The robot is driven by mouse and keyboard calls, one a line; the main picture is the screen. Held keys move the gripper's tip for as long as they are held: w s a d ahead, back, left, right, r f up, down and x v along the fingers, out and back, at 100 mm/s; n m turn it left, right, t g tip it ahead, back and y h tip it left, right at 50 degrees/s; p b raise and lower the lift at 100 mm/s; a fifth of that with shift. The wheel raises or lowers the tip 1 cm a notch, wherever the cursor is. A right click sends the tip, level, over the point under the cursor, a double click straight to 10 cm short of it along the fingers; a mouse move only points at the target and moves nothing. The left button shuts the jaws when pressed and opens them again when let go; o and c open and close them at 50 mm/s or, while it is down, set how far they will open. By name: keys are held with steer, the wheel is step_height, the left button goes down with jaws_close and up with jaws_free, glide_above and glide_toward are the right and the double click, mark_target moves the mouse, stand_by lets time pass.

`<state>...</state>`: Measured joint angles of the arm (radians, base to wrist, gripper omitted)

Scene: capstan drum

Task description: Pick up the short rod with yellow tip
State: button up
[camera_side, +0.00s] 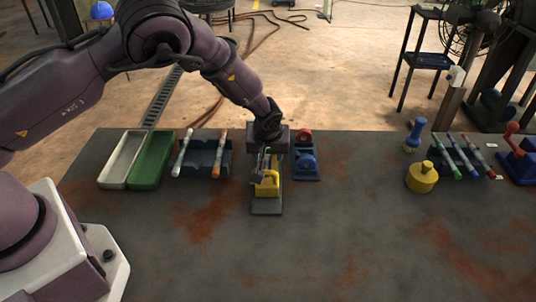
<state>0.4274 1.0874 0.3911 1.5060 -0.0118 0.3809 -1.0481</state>
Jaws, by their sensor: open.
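I cannot pick out a short rod with a yellow tip; it may be hidden or too small to tell. Two rods lie across a dark rack (203,159) left of my gripper: one pale with a white tip (183,154), one with orange ends (221,155). Several more rods, with green, blue and red ends, lie in a rack at the right, among them a green-ended rod (447,160). My gripper (262,170) points down, open, at a yellow part (268,186) on a grey base (266,207). Whether it touches the yellow part I cannot tell.
A white tray (115,182) and a green tray (147,182) lie at the left. A blue fixture (306,165) with a red ring stands right of my gripper. A yellow knobbed cylinder (422,178) and a blue-handled tool (415,135) stand farther right. The table's front is clear.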

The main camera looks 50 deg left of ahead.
steer(key=shift+f, duration=0.2)
steer(key=shift+c, duration=0.2)
jaws_close()
steer(key=shift+r, duration=0.2)
